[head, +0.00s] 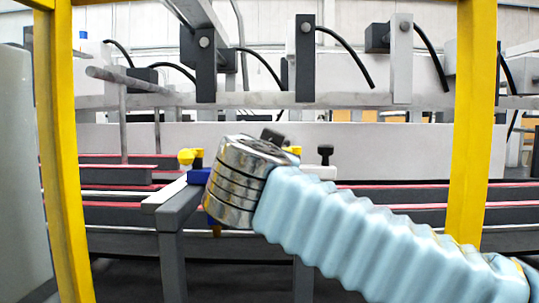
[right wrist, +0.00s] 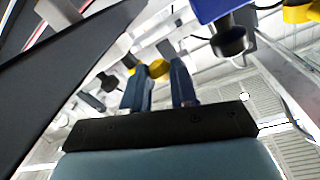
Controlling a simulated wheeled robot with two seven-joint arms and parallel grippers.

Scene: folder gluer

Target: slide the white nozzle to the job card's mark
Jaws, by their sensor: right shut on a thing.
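A small white piece (head: 318,172) under a black knob (head: 325,153) shows just right of my right wrist in the head view; it may be the white nozzle, but I cannot tell. My right arm crosses from the lower right, and its wrist hides its fingers there. In the right wrist view my right gripper (right wrist: 160,80) has its two dark blue fingers around a yellow knob (right wrist: 158,69). What the knob belongs to is hidden. I cannot make out the job card or its mark. My left gripper is not in view.
A blue block (head: 200,176) with a yellow knob (head: 188,156) stands left of my wrist. Yellow frame posts stand at left (head: 64,150) and right (head: 466,130). Behind runs a grey rail (head: 270,100) with hanging blocks and black cables. Red-edged belts (head: 115,175) lie below.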

